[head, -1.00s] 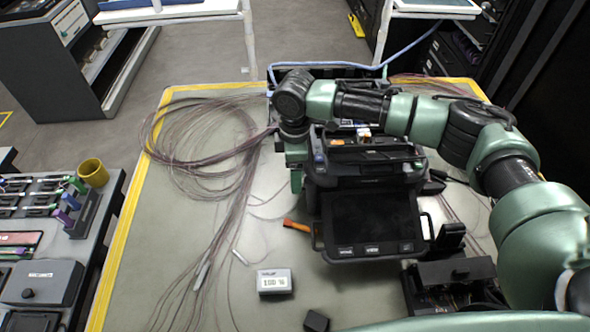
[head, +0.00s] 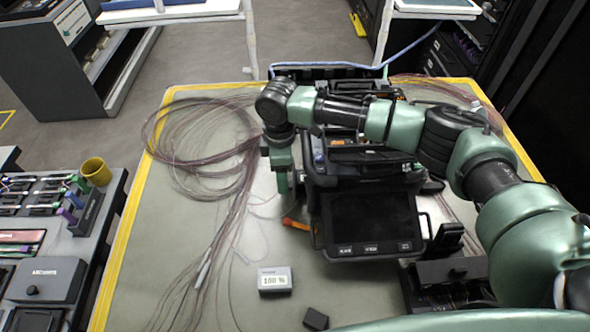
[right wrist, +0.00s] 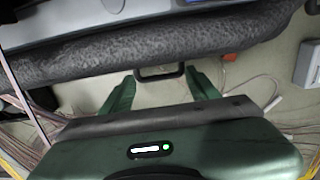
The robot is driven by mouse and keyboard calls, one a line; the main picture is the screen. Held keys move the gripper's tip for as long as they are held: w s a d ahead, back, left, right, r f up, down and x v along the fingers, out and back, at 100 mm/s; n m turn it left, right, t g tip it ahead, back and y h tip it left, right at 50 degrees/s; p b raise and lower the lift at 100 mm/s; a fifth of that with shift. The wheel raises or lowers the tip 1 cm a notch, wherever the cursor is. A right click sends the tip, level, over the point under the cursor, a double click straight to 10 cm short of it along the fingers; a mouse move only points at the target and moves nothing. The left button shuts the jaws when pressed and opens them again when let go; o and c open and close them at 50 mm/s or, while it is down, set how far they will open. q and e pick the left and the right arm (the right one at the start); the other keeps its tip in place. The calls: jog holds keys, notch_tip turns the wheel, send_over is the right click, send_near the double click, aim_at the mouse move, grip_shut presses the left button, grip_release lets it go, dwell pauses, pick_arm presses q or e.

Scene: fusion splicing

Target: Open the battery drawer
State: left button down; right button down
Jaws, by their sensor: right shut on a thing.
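The fusion splicer (head: 366,222), black with a tilted screen, stands on the table. My right arm reaches across behind its screen, and my right gripper (head: 282,186) points down at the splicer's left side. My left gripper is not in view.
Thin fibre cables (head: 200,150) coil and trail left of the splicer. An orange-handled tool (head: 297,224) lies close to the splicer's left side. A small display box (head: 275,281) and a black block (head: 316,320) are nearer the front. A yellow cup (head: 95,171) stands on the left bench.

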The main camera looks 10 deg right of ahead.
jog(key=a, duration=0.2)
jog(key=w+a, duration=0.1)
jog(key=a, duration=0.2)
jog(key=shift+w+a+r, duration=0.1)
jog(key=shift+w+a, duration=0.15)
jog(key=shift+a, duration=0.05)
jog(key=c, duration=0.7)
grip_release()
jog(key=shift+o, duration=0.4)
notch_tip(320, 180, up, 8)
jog(key=shift+b, duration=0.35)
